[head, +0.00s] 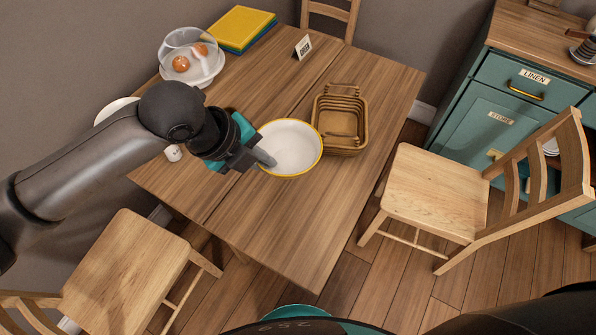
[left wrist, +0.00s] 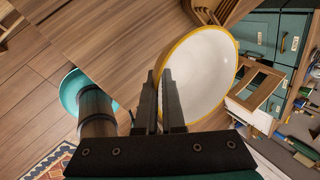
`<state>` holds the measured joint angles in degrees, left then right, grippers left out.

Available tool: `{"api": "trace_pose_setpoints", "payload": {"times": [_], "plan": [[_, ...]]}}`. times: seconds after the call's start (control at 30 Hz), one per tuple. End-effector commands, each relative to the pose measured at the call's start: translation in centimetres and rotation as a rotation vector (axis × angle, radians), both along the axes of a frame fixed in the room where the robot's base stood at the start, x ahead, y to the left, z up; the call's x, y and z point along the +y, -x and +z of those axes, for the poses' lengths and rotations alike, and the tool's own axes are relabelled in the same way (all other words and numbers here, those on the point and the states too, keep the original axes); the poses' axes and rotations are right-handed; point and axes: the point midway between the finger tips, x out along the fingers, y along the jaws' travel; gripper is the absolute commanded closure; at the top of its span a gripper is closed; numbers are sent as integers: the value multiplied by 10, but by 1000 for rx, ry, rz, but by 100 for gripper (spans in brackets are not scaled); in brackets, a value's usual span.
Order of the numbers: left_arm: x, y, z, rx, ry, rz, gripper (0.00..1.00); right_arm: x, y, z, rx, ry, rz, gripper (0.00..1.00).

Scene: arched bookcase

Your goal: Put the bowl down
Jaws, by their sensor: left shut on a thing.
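A white bowl with a yellow rim (head: 293,146) is at the middle of the wooden table (head: 290,225) in the head view. My left gripper (head: 266,160) is shut on the near-left side of its rim. In the left wrist view the bowl (left wrist: 203,75) lies to the right of the fingers (left wrist: 160,95), with its inside empty. Whether its base touches the table or hangs just above it I cannot tell. My right gripper is not in view.
A wooden basket (head: 340,125) stands just right of the bowl. A glass dome over a plate (head: 188,57), yellow and blue books (head: 240,28) and a small card (head: 303,47) are farther back. Chairs (head: 435,193) flank the table. The table's front part is clear.

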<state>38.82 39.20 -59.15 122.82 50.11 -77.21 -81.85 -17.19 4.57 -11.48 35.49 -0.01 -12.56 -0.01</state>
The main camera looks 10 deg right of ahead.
Motion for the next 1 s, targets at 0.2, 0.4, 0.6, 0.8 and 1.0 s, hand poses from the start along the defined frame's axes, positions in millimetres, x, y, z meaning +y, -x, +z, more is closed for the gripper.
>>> {"api": "trace_pose_setpoints", "payload": {"times": [0.2, 0.4, 0.6, 0.8, 1.0], "plan": [[0, 2, -47, 6, 0, 2, 100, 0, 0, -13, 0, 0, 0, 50], [0, 1, -102, 4, 0, 3, 100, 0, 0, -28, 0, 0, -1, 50], [-1, 1, -144, 2, 1, 1, 100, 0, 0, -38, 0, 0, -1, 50], [-1, 0, -158, -1, 1, 1, 100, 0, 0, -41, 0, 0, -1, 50], [-1, 1, -184, 2, 0, 1, 100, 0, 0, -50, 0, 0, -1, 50]]}}
